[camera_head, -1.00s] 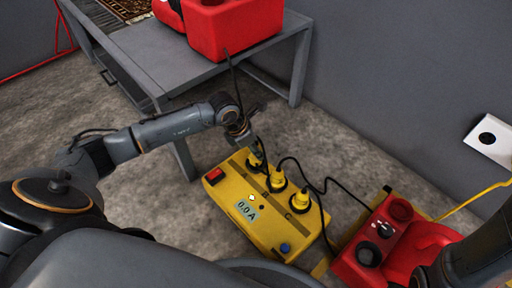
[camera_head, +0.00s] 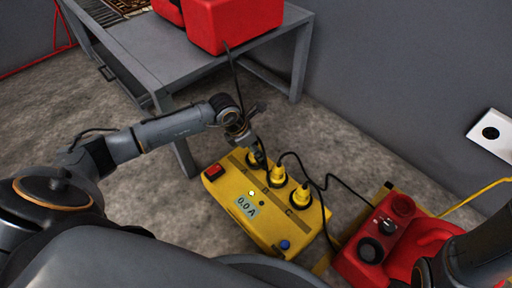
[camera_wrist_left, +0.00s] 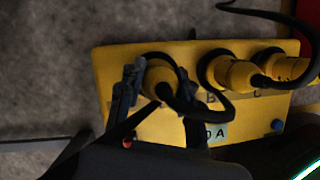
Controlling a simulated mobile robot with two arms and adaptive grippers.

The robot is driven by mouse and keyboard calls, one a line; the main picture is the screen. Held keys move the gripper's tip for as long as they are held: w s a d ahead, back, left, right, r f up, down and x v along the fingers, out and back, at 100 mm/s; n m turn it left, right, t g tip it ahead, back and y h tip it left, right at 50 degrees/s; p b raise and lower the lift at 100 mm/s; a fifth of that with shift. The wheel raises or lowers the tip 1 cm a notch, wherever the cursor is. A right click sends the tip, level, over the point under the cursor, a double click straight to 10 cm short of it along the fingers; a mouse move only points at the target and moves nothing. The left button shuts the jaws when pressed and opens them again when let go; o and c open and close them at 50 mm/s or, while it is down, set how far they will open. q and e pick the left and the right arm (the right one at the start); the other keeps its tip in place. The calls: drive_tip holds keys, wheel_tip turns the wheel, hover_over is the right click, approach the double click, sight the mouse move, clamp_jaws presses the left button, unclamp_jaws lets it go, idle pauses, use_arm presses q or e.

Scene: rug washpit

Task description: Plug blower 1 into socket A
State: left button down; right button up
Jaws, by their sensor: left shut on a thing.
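A yellow power box (camera_head: 265,215) with sockets marked A, B and C stands on the floor, its display reading 0.0 A. My left gripper (camera_head: 252,146) reaches down over socket A at the box's far left end. It is shut on a yellow plug (camera_wrist_left: 160,75), with one finger on each side in the left wrist view (camera_wrist_left: 163,92). The plug is at socket A; whether it is fully seated I cannot tell. A red blower (camera_head: 235,25) sits on the table, and a dark cable (camera_head: 236,80) runs from it down to the gripper. My right gripper is out of view.
Yellow plugs (camera_head: 277,175) (camera_head: 300,197) stand in sockets B and C, with black cables looping beside them. A red machine (camera_head: 385,245) stands right of the box. The grey table (camera_head: 150,60) is behind. A white wall outlet (camera_head: 490,134) is at right.

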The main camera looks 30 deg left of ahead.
use_arm(q)
drive_tip(key=shift+f, duration=0.25)
drive_tip(key=c, duration=0.8)
unclamp_jaws()
drive_tip(key=shift+v, duration=6.05)
